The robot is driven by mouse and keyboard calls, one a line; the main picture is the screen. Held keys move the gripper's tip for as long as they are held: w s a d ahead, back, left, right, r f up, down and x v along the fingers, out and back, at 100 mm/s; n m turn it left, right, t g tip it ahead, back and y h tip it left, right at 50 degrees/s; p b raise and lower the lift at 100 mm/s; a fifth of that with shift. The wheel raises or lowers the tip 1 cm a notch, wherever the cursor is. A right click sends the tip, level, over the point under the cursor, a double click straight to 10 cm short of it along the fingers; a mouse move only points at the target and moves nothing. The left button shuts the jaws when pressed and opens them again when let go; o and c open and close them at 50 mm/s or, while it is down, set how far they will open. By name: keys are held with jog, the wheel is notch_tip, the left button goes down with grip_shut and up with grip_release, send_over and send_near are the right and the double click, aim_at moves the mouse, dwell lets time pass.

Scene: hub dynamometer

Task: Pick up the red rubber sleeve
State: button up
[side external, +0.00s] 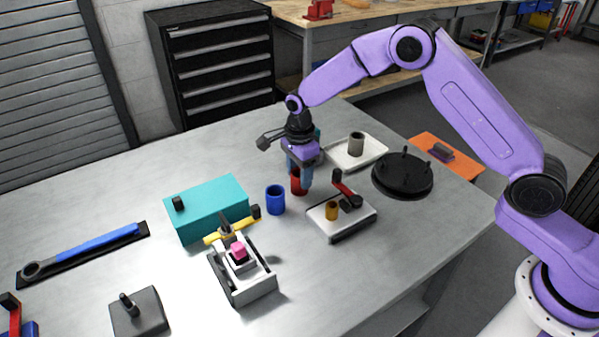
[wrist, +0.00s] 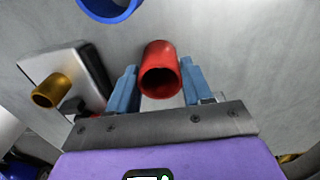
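The red rubber sleeve (wrist: 160,57) is a short hollow cylinder with its open end facing the wrist camera. It lies between the two blue fingers of my gripper (wrist: 160,80), one on each side and very close to its wall. I cannot tell whether the fingers press on it. In the side external view my gripper (side external: 302,178) points down with the red sleeve (side external: 295,184) at its fingers, partly hidden by one finger. The sleeve's lower end shows below the fingers, at or near the table surface.
A blue sleeve (side external: 275,200) stands left of my gripper. A white fixture with a brass post (side external: 332,211) and red lever is close on the right. A teal box (side external: 209,208), a clamp fixture (side external: 243,271), a white tray (side external: 377,155) and a black disc (side external: 402,175) surround the area.

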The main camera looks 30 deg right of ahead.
notch_tip(320, 180, up, 8)
dwell(1.4)
